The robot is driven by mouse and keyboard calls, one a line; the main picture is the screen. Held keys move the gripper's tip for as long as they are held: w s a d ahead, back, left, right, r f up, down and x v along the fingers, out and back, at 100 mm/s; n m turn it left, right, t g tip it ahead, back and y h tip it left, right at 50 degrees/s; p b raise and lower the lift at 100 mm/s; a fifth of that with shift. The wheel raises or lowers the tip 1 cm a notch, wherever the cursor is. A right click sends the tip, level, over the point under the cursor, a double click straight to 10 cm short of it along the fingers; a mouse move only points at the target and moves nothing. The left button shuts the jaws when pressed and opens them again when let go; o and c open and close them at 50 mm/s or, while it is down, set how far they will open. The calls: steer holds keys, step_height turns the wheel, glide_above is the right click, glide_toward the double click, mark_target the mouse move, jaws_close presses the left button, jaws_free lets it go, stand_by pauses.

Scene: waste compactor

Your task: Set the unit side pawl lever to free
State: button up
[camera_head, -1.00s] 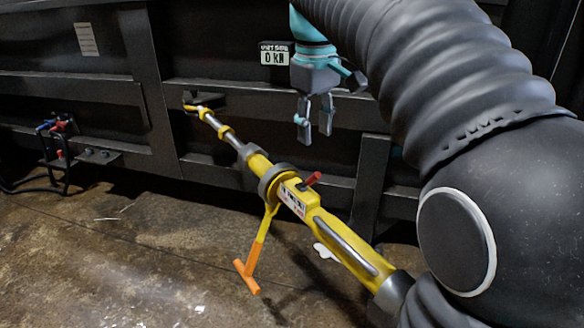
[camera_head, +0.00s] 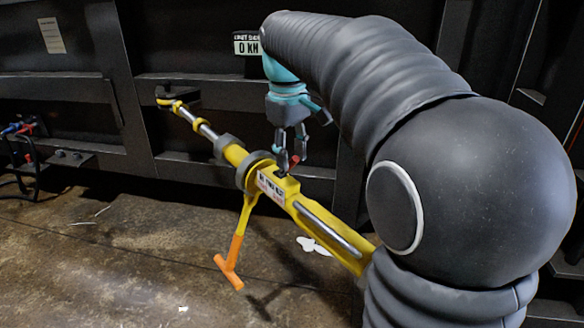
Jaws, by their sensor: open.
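The yellow tensioning unit (camera_head: 325,236) runs diagonally from the dark container wall down toward my arm. A small red pawl lever (camera_head: 293,161) stands on its upper side, next to a white label (camera_head: 270,187). My gripper (camera_head: 290,165) points down at the red lever, its fingers open and close around or beside it. I cannot tell whether the fingers touch the lever, which they partly hide. The orange-ended ratchet handle (camera_head: 232,262) hangs down from the grey collar (camera_head: 256,172).
Red and blue hose couplings (camera_head: 20,128) are at the far left. The concrete floor (camera_head: 120,260) at the lower left is mostly clear. A white patch (camera_head: 312,246) lies below the unit.

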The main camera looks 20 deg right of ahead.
steer(key=shift+f, duration=1.2)
jaws_close()
